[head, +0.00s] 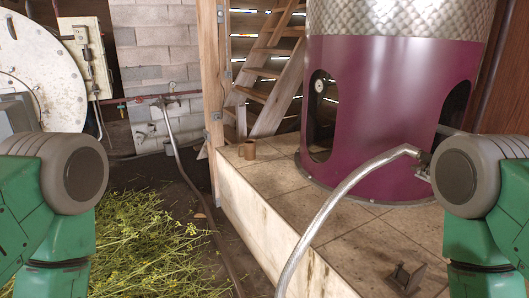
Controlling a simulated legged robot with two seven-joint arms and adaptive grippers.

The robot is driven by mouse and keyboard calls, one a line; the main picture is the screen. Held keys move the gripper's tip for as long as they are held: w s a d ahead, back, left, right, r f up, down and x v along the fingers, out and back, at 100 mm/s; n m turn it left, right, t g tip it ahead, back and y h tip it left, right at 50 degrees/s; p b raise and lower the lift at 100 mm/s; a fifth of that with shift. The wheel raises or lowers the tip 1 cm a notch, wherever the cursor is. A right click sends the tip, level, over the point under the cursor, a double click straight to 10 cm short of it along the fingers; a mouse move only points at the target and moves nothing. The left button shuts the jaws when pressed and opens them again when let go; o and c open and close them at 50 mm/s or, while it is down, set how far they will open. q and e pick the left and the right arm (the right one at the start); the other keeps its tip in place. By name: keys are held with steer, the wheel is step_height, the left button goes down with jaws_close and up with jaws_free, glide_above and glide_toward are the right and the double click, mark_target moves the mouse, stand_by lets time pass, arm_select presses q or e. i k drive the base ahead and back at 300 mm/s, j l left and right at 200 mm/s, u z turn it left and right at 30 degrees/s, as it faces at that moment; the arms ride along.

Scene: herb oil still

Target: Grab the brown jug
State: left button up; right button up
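My green and grey arm links show at the left and right edges of the head view. Neither gripper is in view, and nothing of mine is near the jug.
A large purple still (385,110) stands on the ledge. A metal pipe (340,200) curves from it down across the ledge's edge. A dark brown object (406,277) lies on the near tiles. Cut herbs (150,245) cover the floor at left. Wooden stairs (270,75) rise behind.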

mark_target(247, 150)
steer(key=u, duration=0.15)
steer(key=k+l+z, duration=0.1)
steer(key=k, duration=0.55)
steer(key=i+z, duration=0.1)
steer(key=z, duration=1.75)
steer(key=j+z, duration=0.4)
steer(key=j, duration=2.2)
